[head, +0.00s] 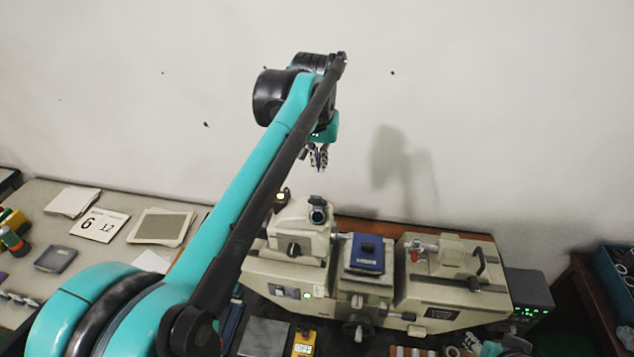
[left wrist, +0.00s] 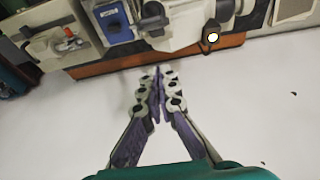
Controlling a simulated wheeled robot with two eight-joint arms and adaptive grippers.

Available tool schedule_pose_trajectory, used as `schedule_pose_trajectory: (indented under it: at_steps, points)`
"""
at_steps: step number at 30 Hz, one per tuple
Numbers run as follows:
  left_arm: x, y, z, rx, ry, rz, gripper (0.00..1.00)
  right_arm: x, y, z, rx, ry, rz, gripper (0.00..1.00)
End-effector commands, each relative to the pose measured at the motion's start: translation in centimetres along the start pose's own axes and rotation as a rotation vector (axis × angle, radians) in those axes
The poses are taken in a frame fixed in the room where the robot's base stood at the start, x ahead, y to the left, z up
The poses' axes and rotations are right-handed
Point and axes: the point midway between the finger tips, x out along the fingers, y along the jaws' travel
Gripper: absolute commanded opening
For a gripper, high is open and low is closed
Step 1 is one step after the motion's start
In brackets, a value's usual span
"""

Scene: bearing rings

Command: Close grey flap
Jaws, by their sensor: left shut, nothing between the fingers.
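A cream bench machine (head: 265,275) stands against the wall. Its middle section has a grey-white frame around a blue panel (head: 366,254) with a dark recess. The blue panel also shows at the top of the left wrist view (left wrist: 112,22). I cannot tell for sure which part is the grey flap, or how far open it stands. My left gripper (head: 318,166) hangs in the air above and behind the left part of the machine, near the wall. Its fingers are together and empty, as the left wrist view shows (left wrist: 157,82). It touches nothing.
A box with green lights (head: 528,300) stands right of the machine. A blue crate of rings (head: 615,270) is at the far right. A calendar card (head: 100,225) and a framed pad (head: 160,227) lie on the left table. The air around the gripper is clear.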

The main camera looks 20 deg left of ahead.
Motion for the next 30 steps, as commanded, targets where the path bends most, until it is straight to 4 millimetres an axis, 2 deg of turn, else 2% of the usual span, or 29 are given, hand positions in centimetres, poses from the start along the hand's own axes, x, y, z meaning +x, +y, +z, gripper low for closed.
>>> schedule_pose_trajectory:
  at_steps: [4,7,12,30]
  points:
    - [2.7,0.0,0.2,0.000,0.000,0.000,0.00,-0.4,0.0,-0.3,0.000,0.000,0.000,0.40]
    - [2.9,0.0,2.0,0.001,0.000,0.000,0.00,-0.8,0.0,-0.6,0.000,0.000,0.000,0.40]
    - [3.3,0.0,3.5,0.001,0.000,0.000,0.00,-1.1,0.0,-0.8,0.000,0.000,0.000,0.40]
    - [3.6,-0.4,3.9,-0.001,0.019,0.000,0.00,-0.9,0.0,-0.7,0.000,0.000,0.000,0.40]
